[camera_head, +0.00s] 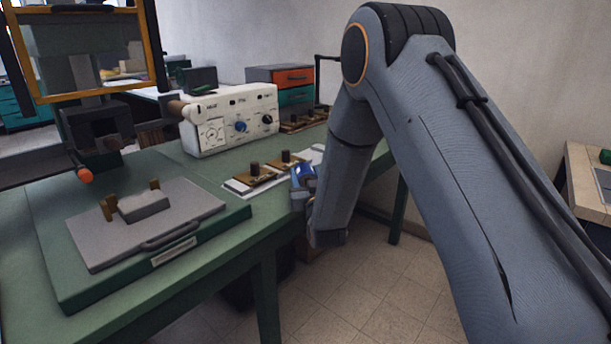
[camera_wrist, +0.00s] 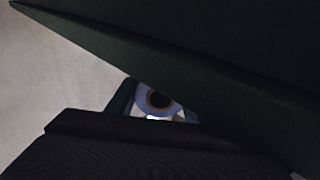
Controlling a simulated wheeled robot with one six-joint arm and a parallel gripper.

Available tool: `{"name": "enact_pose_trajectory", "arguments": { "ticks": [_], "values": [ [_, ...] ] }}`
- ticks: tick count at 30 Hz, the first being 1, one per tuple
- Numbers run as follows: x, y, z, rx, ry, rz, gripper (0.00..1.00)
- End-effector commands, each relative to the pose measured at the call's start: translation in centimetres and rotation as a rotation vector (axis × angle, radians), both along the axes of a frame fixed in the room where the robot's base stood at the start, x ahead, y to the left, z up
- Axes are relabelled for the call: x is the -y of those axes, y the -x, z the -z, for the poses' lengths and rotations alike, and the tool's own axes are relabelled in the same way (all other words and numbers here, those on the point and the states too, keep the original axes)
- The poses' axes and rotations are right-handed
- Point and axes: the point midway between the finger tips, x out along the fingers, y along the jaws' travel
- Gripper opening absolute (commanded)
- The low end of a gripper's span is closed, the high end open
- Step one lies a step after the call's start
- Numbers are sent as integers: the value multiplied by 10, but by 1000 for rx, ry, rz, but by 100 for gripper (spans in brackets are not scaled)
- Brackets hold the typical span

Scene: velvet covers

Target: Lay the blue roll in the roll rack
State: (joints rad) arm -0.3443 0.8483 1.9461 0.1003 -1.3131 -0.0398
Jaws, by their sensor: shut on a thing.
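My gripper (camera_head: 303,190) is at the green table's front right edge, partly hidden behind my arm in the head view. It is shut on the blue roll (camera_head: 307,176), which shows as a small blue and white patch beside the edge. In the wrist view the roll's pale end with its dark round core (camera_wrist: 158,100) shows between the fingers (camera_wrist: 155,105). A large dark green surface (camera_wrist: 190,70) covers much of that view and hides part of the roll. I cannot make out the roll rack for certain.
The green table (camera_head: 215,265) bears a grey plate with a handle (camera_head: 150,225), a white control box (camera_head: 235,118) and brass pieces with dark knobs (camera_head: 255,175). An orange and teal drawer unit (camera_head: 292,78) stands behind. Another table (camera_head: 582,180) is at the far right.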

Motion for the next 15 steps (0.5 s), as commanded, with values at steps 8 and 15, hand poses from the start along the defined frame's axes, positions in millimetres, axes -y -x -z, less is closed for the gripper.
{"name": "enact_pose_trajectory", "arguments": {
  "ticks": [8, 15],
  "values": [
    [0, 0, 2, 0, 0, 0, 65],
    [0, 0, 1, 0, 0, 0, 65]
  ]
}}
